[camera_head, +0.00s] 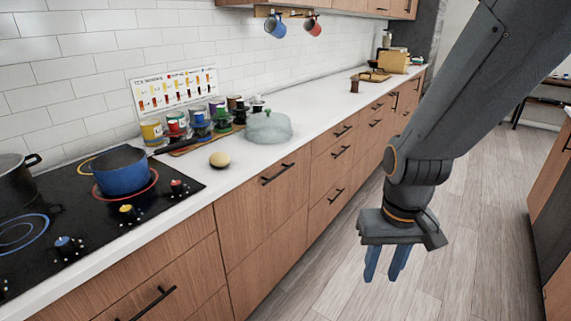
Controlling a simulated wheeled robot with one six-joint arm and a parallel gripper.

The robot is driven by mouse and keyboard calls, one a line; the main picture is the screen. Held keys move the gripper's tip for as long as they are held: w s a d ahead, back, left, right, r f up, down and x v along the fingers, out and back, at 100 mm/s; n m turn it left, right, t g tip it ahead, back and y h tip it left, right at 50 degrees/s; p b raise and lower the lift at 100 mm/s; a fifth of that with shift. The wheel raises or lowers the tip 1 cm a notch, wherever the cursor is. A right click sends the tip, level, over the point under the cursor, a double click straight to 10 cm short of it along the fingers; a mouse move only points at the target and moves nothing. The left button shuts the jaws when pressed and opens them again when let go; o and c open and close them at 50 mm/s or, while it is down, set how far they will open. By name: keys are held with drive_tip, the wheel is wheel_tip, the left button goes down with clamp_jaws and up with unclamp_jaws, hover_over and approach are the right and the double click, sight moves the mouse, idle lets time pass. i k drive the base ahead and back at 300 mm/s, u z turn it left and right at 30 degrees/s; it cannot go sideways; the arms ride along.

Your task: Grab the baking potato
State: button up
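The baking potato (219,159) is a small, round, yellowish-tan thing. It lies on the white counter, just right of the black cooktop and near the front edge. Nothing covers it. My gripper (385,268) hangs over the wood floor at the right, pointing down, well apart from the potato and the counter. Its two blue fingers stand apart with nothing between them.
A blue pan (122,176) sits on the cooktop (70,215), its handle reaching toward a tray of several tins. A greenish glass dome (267,128) stands right of the potato. Drawer handles (278,174) jut from the cabinets. The counter around the potato is clear.

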sight(217, 159)
drive_tip(key=z, duration=0.3)
drive_tip(key=k, duration=0.45)
drive_tip(key=z, duration=0.6)
drive_tip(key=i, duration=1.1)
drive_tip(key=u, duration=1.15)
drive_tip(key=i, duration=0.95)
drive_tip(key=u, duration=1)
